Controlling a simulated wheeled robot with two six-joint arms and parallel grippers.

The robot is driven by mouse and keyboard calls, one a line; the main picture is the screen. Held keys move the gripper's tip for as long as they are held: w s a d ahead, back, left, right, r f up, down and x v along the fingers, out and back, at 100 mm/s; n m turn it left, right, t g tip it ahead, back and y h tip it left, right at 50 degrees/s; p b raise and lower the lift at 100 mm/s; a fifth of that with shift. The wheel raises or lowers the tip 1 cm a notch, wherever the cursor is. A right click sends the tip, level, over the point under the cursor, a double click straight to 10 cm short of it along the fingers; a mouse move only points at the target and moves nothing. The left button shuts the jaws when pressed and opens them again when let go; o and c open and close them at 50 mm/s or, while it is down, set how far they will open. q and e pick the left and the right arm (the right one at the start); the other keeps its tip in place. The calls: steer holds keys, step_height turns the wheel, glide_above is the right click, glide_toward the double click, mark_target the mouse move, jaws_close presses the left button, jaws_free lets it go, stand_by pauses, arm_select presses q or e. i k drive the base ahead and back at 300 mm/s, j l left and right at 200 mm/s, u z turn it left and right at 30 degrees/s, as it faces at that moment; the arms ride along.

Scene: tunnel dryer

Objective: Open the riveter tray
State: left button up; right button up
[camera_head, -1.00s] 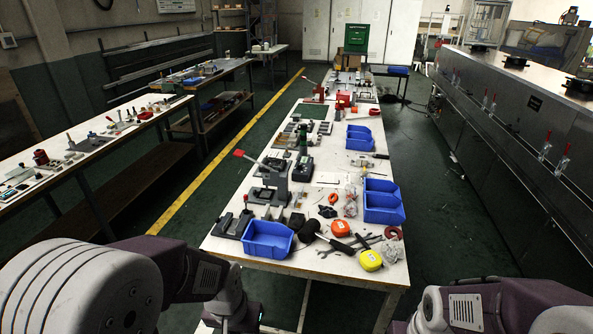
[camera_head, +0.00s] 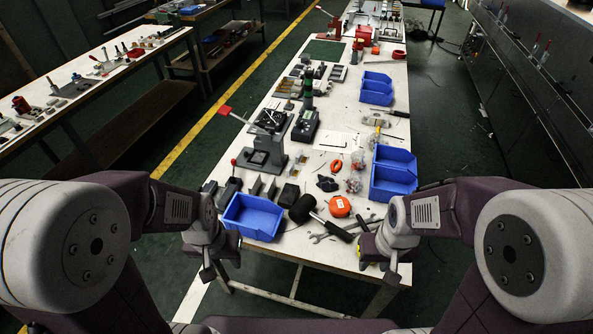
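A grey hand press with a red-tipped lever (camera_head: 263,150), which looks like the riveter, stands on the left side of the long white workbench (camera_head: 335,170). I cannot make out for certain which part is its tray. A blue open bin (camera_head: 252,217) sits at the near left corner of the bench, in front of the press. My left gripper (camera_head: 215,272) hangs off the near left corner, just left of the bin and apart from the press. My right gripper (camera_head: 391,272) is at the near right corner. Both look empty, but their finger openings are too small to judge.
A black-headed mallet (camera_head: 303,209), an orange tape measure (camera_head: 340,206) and wrenches lie near the front edge. Blue bins (camera_head: 394,173) stand along the right side. A side table (camera_head: 75,85) is at the left, with open floor between it and the bench.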

mark_target(258, 159)
steer(key=j+z, duration=0.2)
steer(key=j, duration=0.4)
steer(key=j+z, duration=0.2)
steer(key=j, duration=0.45)
steer(key=j+z, duration=0.2)
steer(key=j, duration=0.45)
steer(key=j+z, duration=0.2)
steer(key=j, duration=0.4)
steer(key=k+j+z, duration=0.2)
steer(key=j, duration=0.4)
steer(key=i+l+u, duration=0.25)
steer(key=l+u, duration=0.25)
steer(key=i+l+u, duration=0.25)
steer(key=u, duration=0.25)
steer(key=k+l, duration=0.05)
steer(key=l, duration=0.05)
